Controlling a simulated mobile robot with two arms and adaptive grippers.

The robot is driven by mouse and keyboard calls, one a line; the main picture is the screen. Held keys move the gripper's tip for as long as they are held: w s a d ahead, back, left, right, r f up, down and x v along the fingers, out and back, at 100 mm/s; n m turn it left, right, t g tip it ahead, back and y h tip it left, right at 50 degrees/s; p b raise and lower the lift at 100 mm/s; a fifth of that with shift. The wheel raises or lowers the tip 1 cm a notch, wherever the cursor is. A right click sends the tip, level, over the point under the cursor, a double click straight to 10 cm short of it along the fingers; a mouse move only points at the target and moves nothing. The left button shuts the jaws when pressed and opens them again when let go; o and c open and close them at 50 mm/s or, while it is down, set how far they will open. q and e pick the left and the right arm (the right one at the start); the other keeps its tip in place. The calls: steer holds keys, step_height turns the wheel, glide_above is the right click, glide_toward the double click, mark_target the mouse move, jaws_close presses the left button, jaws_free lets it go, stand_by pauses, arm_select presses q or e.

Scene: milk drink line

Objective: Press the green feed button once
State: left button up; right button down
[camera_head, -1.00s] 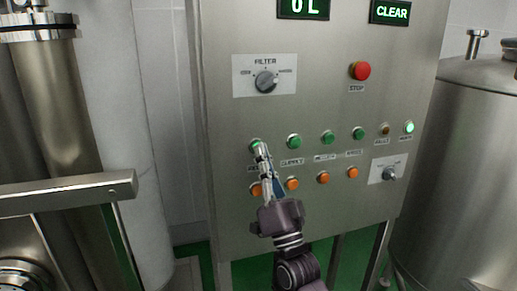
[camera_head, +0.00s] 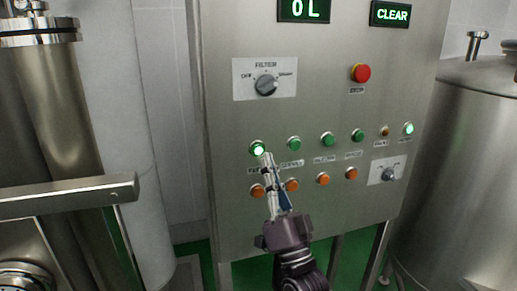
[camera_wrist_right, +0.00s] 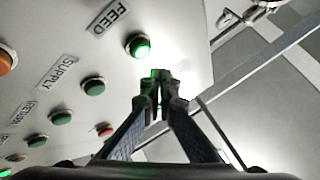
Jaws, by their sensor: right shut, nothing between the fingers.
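The green feed button (camera_head: 257,148) is the leftmost of the upper button row on the steel control panel, and it is lit bright. In the right wrist view the lit feed button (camera_wrist_right: 138,45) sits beside the FEED label (camera_wrist_right: 108,18). My right gripper (camera_head: 266,158) is shut and empty, its fingertips just below and right of the button. In the right wrist view the shut fingertips (camera_wrist_right: 161,76) show a small gap from the button, with a green glow on them. My left gripper is not in view.
More green buttons (camera_head: 294,143) run to the right, with orange buttons (camera_head: 292,185) below. The filter knob (camera_head: 265,85) and the red stop button (camera_head: 361,73) are higher up. A steel tank (camera_head: 470,170) stands at the right and steel pipework (camera_head: 70,195) at the left.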

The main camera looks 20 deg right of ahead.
steer(key=s, duration=0.3)
steer(key=shift+p, duration=0.3)
stand_by(0.3)
